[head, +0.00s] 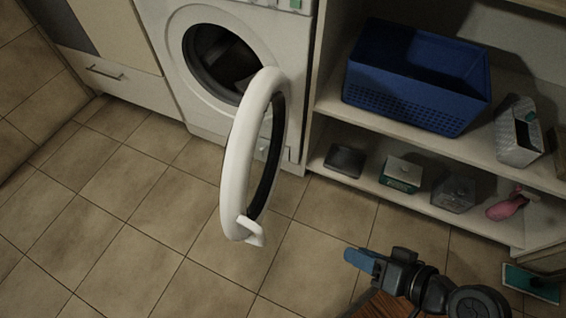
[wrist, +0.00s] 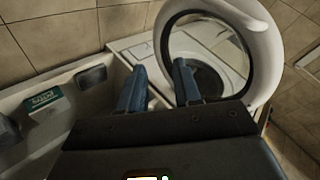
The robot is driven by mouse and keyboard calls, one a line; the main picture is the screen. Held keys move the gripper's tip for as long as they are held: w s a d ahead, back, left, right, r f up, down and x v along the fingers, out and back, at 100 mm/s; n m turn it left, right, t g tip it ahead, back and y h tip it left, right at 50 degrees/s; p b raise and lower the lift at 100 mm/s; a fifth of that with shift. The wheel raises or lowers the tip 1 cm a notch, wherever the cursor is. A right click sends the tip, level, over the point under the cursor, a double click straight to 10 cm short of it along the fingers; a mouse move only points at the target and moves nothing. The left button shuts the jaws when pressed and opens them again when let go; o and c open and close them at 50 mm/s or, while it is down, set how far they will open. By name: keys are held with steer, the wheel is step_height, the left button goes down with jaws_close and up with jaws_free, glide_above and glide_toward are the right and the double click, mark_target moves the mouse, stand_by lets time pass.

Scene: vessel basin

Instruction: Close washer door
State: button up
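The white washer (head: 213,98) stands at the top centre of the head view, its round drum opening dark and uncovered. Its door (head: 236,170), a thick white ring with dark inner glass, stands wide open, swung out toward the camera. A small white handle (head: 252,232) sticks out at the ring's near lower edge. In the wrist view the door (wrist: 262,40) is at the upper right, with the washer (wrist: 205,40) behind and through it. My gripper (head: 358,260) is to the right of the door, apart from it. Its blue fingers (wrist: 158,85) are spread with nothing between them.
A shelf unit (head: 320,108) stands right of the washer, with a blue basket (head: 415,75) above and small boxes (head: 401,172) and a pink bottle (head: 508,206) below. A teal item (head: 532,283) lies at lower right. The tiled floor (head: 120,255) left of the door is clear.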

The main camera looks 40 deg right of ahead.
steer(key=w+y, duration=0.1)
steer(key=w, duration=0.1)
steer(key=w+r+m+y+p, duration=0.1)
steer(key=w, duration=0.1)
steer(key=w+a+r+m+t+y, duration=0.1)
steer(key=w+y, duration=0.1)
steer(key=shift+w+r+p, duration=0.1)
steer(key=shift+w+p, duration=0.15)
steer(key=shift+p, duration=0.15)
steer(key=c, duration=0.4)
steer(key=w+r+t+y, duration=0.1)
steer(key=r, duration=0.1)
steer(key=w+d+r+y+p, duration=0.1)
steer(key=w+r+y, duration=0.1)
steer(key=w+r+t+y, duration=0.1)
steer(key=r, duration=0.2)
steer(key=shift+w+d+t+y, duration=0.3)
steer(key=shift+d+y, duration=0.05)
steer(key=shift+y, duration=0.05)
jaws_close()
glide_toward(249, 170)
steer(key=x, duration=0.6)
steer(key=shift+w+a, duration=0.15)
steer(key=shift+w, duration=0.1)
steer(key=shift+w+a, duration=0.1)
